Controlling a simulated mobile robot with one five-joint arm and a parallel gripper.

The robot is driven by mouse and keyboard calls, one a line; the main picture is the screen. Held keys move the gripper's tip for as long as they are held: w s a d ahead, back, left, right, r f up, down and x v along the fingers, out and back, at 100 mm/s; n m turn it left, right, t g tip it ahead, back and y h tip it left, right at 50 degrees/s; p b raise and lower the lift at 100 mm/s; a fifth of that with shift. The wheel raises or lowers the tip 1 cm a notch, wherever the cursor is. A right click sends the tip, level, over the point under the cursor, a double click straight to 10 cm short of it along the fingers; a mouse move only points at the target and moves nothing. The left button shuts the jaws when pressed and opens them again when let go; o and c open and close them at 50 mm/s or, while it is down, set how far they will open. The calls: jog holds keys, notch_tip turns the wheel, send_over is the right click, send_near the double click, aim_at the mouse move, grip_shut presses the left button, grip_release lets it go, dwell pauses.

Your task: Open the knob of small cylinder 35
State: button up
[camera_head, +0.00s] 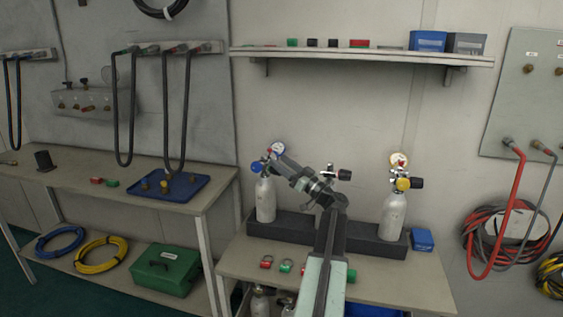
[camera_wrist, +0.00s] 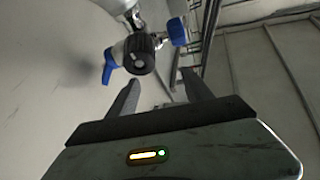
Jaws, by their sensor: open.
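Small white cylinders stand in a dark rack on the bench. The left cylinder (camera_head: 265,200) has a blue knob and a gauge (camera_head: 277,149). The right cylinder (camera_head: 392,217) has a yellow knob (camera_head: 403,184) and a gauge. A middle valve (camera_head: 338,173) with a black knob shows behind my arm; its cylinder is hidden. No number 35 is legible. My gripper (camera_head: 277,163) is at the left cylinder's valve. In the wrist view, my gripper (camera_wrist: 156,84) is open and empty. A black ribbed knob (camera_wrist: 139,54), with blue parts at both sides, sits just beyond the fingertips, apart from them.
The dark rack (camera_head: 292,229) holds the cylinder bases. A blue box (camera_head: 422,239) stands at its right, and small red and green items lie in front. A shelf (camera_head: 365,57) runs above. The side bench (camera_head: 110,180) carries a blue tray (camera_head: 168,188).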

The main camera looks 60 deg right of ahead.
jog(key=s+a+r+p, duration=0.1)
jog(key=s+a, duration=0.6)
jog(key=a, duration=0.4)
jog(key=shift+s, duration=0.4)
